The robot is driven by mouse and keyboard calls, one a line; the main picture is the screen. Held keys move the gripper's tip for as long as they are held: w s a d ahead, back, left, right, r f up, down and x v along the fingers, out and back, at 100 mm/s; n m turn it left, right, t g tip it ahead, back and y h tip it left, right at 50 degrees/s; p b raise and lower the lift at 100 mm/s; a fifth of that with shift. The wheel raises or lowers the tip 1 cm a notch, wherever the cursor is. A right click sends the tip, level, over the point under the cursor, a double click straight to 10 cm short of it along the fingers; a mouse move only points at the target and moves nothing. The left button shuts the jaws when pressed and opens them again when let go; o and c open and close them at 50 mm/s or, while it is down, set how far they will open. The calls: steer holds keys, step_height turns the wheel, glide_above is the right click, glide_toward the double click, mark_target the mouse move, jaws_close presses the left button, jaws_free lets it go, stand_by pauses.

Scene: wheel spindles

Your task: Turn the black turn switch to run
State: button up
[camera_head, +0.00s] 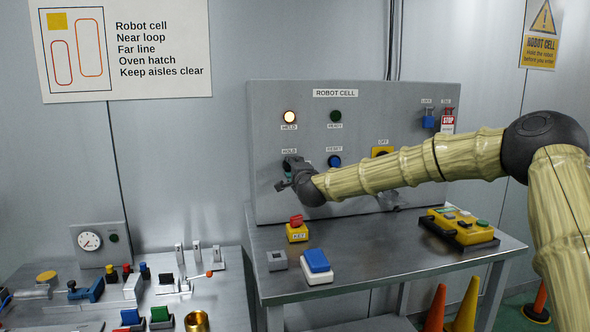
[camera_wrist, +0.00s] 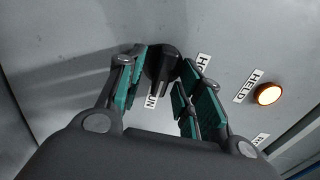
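The black turn switch (camera_wrist: 161,62) is on the grey panel, between my two fingers in the wrist view. My gripper (camera_wrist: 159,78) has its teal-padded fingers apart, one on each side of the switch. I cannot tell whether the pads touch it. A partly covered label ending in "UN" (camera_wrist: 152,102) shows near the switch, and the partly covered HOLD label (camera_wrist: 203,66) is right of it. In the head view my gripper (camera_head: 284,176) is at the panel just below the HOLD label (camera_head: 289,151) and hides the switch. Its exact pointing direction is unclear.
The HELD lamp (camera_head: 289,117) glows; the READY lamp (camera_head: 336,116) is dark green. A blue RESET button (camera_head: 334,161) is close to the right of my gripper, and a yellow OFF switch plate (camera_head: 382,152) is farther right, behind my arm. A yellow KEY box (camera_head: 297,232) stands below on the table.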

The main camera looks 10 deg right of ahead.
steer(key=shift+s, duration=0.15)
steer(key=s, duration=1.1)
steer(key=shift+s+d, duration=0.25)
steer(key=shift+s, duration=0.1)
